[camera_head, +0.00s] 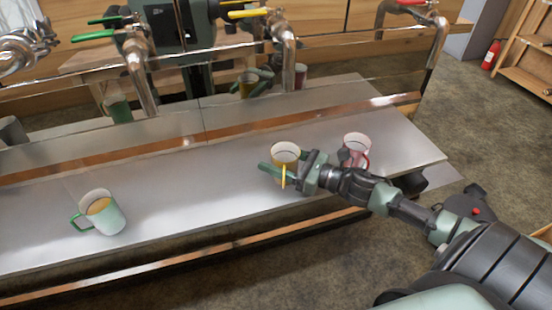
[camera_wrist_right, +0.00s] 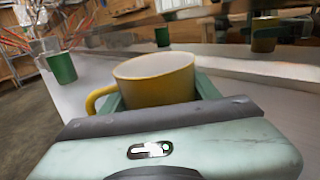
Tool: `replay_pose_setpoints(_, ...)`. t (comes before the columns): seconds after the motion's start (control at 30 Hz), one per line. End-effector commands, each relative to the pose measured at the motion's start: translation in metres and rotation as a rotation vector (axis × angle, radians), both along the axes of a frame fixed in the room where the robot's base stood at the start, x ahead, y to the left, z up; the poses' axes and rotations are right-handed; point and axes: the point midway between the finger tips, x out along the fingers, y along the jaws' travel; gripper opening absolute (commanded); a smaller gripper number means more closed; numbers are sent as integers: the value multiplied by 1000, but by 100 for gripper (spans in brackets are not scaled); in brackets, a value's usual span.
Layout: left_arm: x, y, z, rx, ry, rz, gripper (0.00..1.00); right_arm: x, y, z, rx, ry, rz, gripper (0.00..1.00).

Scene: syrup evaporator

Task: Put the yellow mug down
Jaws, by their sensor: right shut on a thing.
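The yellow mug (camera_head: 286,151) is upright at the front part of the steel shelf (camera_head: 190,208), in the middle of the head view. My right gripper (camera_head: 283,173) reaches in from the right and is shut on it, with fingers around its sides. In the right wrist view the yellow mug (camera_wrist_right: 160,82) stands between the green fingers, its handle on the left. The fingers hide its lower part, so I cannot tell whether its base touches the shelf. My left gripper is not in view.
A green mug (camera_head: 108,218) with amber liquid stands at the shelf's left; it also shows in the wrist view (camera_wrist_right: 61,69). A red mug (camera_head: 355,146) stands close right of my gripper. Taps with green (camera_head: 94,36), yellow and red handles hang behind. The shelf between the green and yellow mugs is clear.

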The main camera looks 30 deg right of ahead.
Motion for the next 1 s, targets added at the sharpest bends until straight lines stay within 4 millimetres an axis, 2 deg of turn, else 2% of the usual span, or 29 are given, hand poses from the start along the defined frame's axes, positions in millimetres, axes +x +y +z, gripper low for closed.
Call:
replay_pose_setpoints(0.23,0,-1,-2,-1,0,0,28,0,0,-2,0,0,0,16)
replay_pose_setpoints(0.27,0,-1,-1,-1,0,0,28,0,0,-1,-1,1,0,69)
replay_pose_setpoints(0.3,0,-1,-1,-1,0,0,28,0,0,-1,-1,1,0,80)
replay_pose_setpoints(0.33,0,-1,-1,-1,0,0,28,0,0,-1,-1,1,0,82)
replay_pose_setpoints(0.73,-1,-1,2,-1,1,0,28,-4,-3,0,0,4,-1,82)
replay_pose_setpoints(0.87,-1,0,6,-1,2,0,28,-19,-12,0,0,6,-2,82)
replay_pose_setpoints(1.0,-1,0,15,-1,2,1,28,-44,-27,1,0,8,-3,82)
